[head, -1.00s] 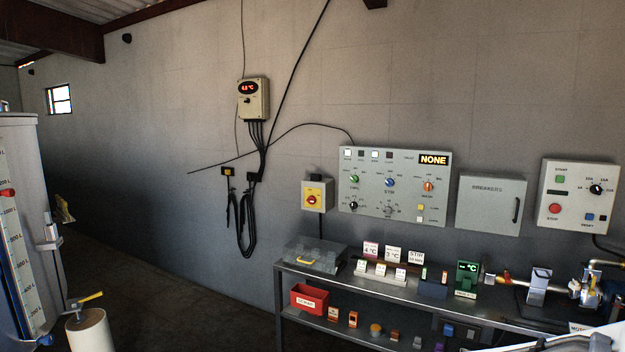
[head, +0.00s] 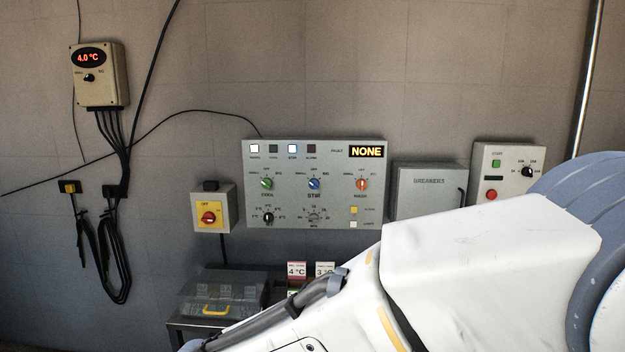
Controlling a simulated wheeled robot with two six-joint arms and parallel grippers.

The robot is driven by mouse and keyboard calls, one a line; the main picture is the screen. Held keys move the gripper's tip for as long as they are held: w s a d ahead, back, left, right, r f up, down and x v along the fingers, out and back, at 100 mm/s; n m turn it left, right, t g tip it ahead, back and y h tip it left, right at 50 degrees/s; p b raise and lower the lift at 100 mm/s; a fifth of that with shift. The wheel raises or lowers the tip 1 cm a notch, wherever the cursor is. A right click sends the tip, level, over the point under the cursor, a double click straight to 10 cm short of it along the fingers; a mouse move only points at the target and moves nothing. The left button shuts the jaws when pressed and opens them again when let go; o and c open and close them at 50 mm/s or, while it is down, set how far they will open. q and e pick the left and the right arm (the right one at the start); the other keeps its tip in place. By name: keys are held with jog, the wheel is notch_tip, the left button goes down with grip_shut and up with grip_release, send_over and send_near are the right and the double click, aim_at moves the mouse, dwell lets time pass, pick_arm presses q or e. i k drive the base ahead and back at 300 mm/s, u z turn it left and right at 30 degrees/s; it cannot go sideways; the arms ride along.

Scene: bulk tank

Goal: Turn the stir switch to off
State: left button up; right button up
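The stir switch (head: 314,184) is a blue rotary knob in the middle of the grey control panel (head: 289,210) on the wall. The word STIR is printed under it, and its pointer looks turned toward the upper left, though it is small. A green knob (head: 266,184) sits to its left and an orange knob (head: 362,184) to its right. A lit stir lamp shows above. My white arm crosses the lower right, in front of the bench. Neither gripper is in view.
A clear lidded case (head: 222,293) sits on the bench below. My arm hides most of the bench.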

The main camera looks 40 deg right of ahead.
aim_at(314, 182)
jog(key=z, duration=0.55)
jog(key=i, duration=1.35)
jog(key=z, duration=0.7)
